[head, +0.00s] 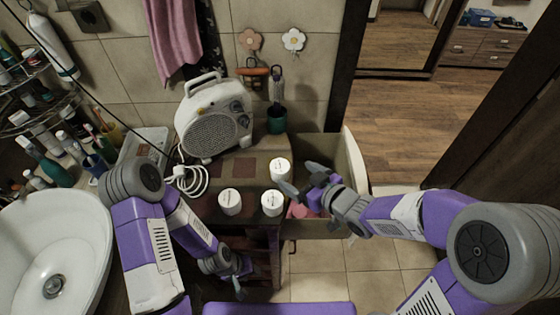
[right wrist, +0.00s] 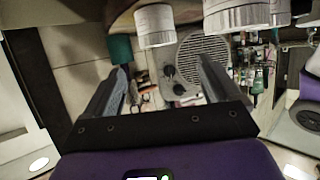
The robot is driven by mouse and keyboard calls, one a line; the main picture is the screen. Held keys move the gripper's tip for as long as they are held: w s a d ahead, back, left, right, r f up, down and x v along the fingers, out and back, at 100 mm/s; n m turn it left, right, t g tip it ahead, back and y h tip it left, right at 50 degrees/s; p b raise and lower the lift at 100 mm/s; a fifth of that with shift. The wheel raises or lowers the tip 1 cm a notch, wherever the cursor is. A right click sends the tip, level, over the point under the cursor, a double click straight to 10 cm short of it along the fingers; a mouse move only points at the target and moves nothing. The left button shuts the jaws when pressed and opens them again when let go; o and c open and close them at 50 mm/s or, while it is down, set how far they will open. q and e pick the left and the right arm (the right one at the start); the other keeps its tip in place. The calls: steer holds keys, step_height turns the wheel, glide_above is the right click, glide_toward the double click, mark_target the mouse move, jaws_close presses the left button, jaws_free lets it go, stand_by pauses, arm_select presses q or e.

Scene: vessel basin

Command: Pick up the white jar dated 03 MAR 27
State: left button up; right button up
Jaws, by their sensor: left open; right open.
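Three white jars stand on the cabinet top: a front left jar (head: 230,203), a front right jar (head: 272,204) and a back jar (head: 280,169). Their dates are too small to read. Jars also show along the top edge of the right wrist view, one alone on the left (right wrist: 155,26) and two close together on the right (right wrist: 235,17). My right gripper (head: 304,180) is open and empty, just right of the back jar; its spread fingers (right wrist: 162,75) show in the right wrist view. My left gripper (head: 241,281) hangs low in front of the cabinet, open, holding nothing visible.
A white fan heater (head: 214,125) with a coiled cable (head: 188,181) stands behind the jars. A dark green cup (head: 277,120) is at the back. An open compartment (head: 352,165) with pink contents lies right of the cabinet top. A sink (head: 85,235) is at left.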

mark_target(281, 167)
steer(key=p+x, duration=0.1)
steer(key=x, duration=0.1)
steer(key=p+x, duration=0.2)
steer(key=x, duration=0.1)
steer(key=shift+w+a+f, duration=0.1)
steer(key=shift+a+f, duration=0.1)
steer(key=shift+f, duration=0.1)
steer(key=shift+d+f+x, duration=0.1)
steer(key=shift+x, duration=1.4)
steer(key=shift+d+f+x, duration=0.1)
steer(key=shift+d+x, duration=0.05)
steer(key=shift+x, duration=1.3)
steer(key=shift+w, duration=0.1)
steer(key=c, duration=1.1)
steer(key=shift+r, duration=0.1)
